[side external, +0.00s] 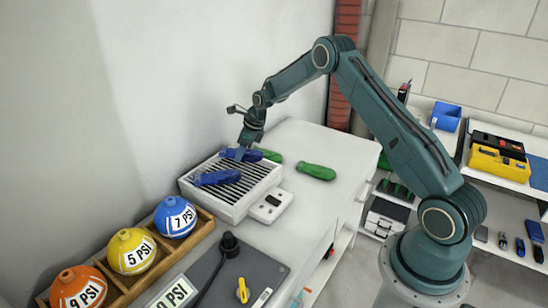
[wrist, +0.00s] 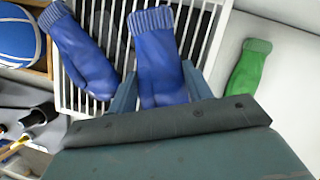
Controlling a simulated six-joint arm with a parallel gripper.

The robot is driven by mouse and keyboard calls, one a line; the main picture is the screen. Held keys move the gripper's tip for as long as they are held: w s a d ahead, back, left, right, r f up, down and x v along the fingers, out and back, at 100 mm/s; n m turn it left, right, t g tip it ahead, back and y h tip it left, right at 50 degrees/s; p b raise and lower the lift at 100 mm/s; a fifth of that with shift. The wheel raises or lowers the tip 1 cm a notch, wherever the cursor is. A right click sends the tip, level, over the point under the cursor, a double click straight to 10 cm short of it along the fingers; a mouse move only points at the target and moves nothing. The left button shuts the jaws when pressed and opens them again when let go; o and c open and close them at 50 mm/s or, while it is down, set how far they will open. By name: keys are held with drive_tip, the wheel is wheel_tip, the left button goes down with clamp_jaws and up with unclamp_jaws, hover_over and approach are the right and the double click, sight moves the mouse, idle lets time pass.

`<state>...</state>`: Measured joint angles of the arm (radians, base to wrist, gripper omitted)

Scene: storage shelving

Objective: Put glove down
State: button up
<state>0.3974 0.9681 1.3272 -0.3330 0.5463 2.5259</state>
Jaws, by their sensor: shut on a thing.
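My gripper (side external: 243,152) is shut on a blue glove (wrist: 157,55), with one finger on each side of it in the wrist view (wrist: 160,88). The held glove is at the far end of a white slatted grate unit (side external: 243,208); I cannot tell whether it touches the slats. A second blue glove (side external: 217,178) lies on the slats to the left, apart from the held one, and also shows in the wrist view (wrist: 80,52). A green glove (side external: 316,172) lies on the white counter, right of the grate. Another green item (side external: 270,156) is partly hidden behind the held glove.
A wooden rack (side external: 120,285) with orange, yellow and blue PSI-marked balls stands front left. A grey mat (side external: 235,272) with a black tool lies in front of the grate. The counter (side external: 300,140) around the green glove is mostly clear. A wall is close behind the grate.

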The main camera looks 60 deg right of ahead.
drive_tip(key=shift+f, duration=1)
drive_tip(key=shift+f, duration=0.1)
drive_tip(key=o, duration=1)
drive_tip(key=shift+v, duration=6.1)
